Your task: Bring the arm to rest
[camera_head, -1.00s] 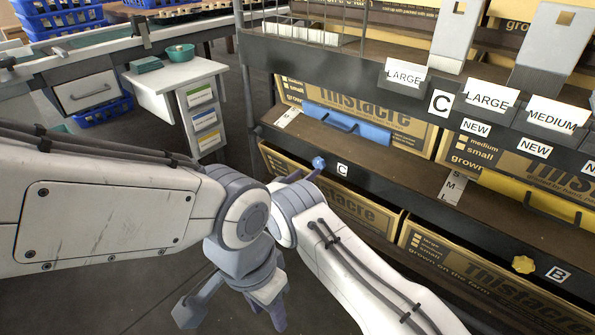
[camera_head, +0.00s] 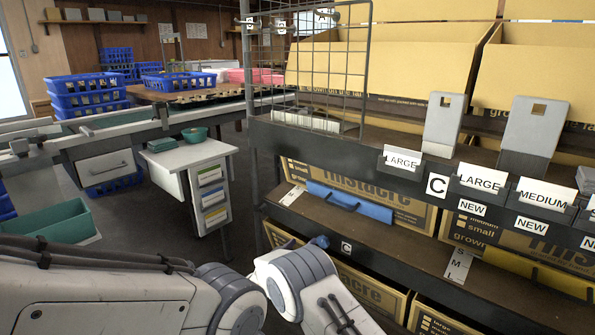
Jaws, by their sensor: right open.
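My right arm comes in from the bottom right. A small blue-grey part of my right gripper (camera_head: 319,242) shows just beyond its white link, in front of the lower shelf. It is open, and I see nothing in it. Most of it is hidden behind the arm. My left arm comes in from the bottom left, and its grey joint ends close to my right arm's joint. My left gripper is not in view.
A white cabinet (camera_head: 190,155) stands behind my arms, with a green tray (camera_head: 50,228) at left. Open floor (camera_head: 150,215) lies between.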

